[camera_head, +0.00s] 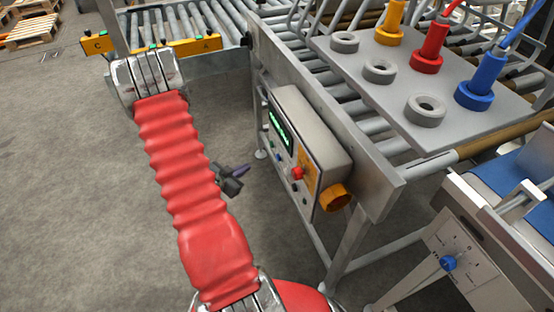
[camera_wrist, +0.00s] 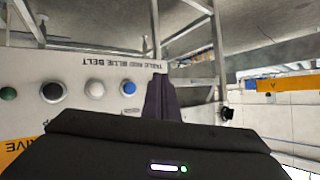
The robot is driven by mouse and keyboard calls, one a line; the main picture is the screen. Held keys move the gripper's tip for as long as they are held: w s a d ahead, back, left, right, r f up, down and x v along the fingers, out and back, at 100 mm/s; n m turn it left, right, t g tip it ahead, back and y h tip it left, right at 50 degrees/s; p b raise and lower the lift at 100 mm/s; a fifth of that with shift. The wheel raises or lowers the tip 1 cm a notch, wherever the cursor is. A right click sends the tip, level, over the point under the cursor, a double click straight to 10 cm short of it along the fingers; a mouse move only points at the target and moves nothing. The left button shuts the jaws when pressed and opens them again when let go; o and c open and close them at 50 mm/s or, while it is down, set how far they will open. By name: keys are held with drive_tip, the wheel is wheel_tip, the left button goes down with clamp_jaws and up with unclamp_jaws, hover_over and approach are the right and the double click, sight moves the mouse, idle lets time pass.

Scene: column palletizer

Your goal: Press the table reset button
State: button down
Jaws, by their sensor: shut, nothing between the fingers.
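A grey control box (camera_head: 310,140) hangs on the side of the conveyor frame, with a lit green display and several small buttons. In the wrist view its white panel face (camera_wrist: 70,65) appears upside down, with the lettering "TABLE AND BLUE BELT". The small button labels are too blurred to read. My gripper (camera_head: 244,168) is shut and empty, left of the box. In the wrist view its dark fingers (camera_wrist: 161,82) appear just right of the blue button; contact cannot be told.
A red mushroom button (camera_head: 297,173) and an orange knob (camera_head: 335,197) stick out from the box. A grey board (camera_head: 455,122) with coloured plugs lies on the rollers above. A blue-belt machine (camera_head: 475,225) stands at right. The floor (camera_head: 70,190) at left is clear.

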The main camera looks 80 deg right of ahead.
drive_tip(key=shift+s, duration=0.1)
drive_tip(key=s+d, duration=0.4)
drive_tip(key=s, duration=0.3)
drive_tip(key=shift+s+d, duration=0.15)
drive_tip(key=shift+d, duration=0.05)
drive_tip(key=shift+s, duration=0.1)
idle(2.1)
drive_tip(key=shift+s+d, duration=0.15)
drive_tip(key=shift+d, duration=0.05)
drive_tip(key=shift+s+d, duration=0.3)
drive_tip(key=shift+s, duration=0.15)
idle(1.1)
drive_tip(key=shift+w+a, duration=0.1)
drive_tip(key=shift+w, duration=0.05)
drive_tip(key=shift+w+a, duration=0.4)
drive_tip(key=shift+w, duration=0.3)
drive_tip(key=shift+w+a, duration=0.45)
drive_tip(key=shift+w, duration=0.25)
drive_tip(key=shift+w+a, duration=0.4)
drive_tip(key=shift+w, duration=0.3)
drive_tip(key=shift+w+a, duration=0.45)
drive_tip(key=shift+w, duration=0.25)
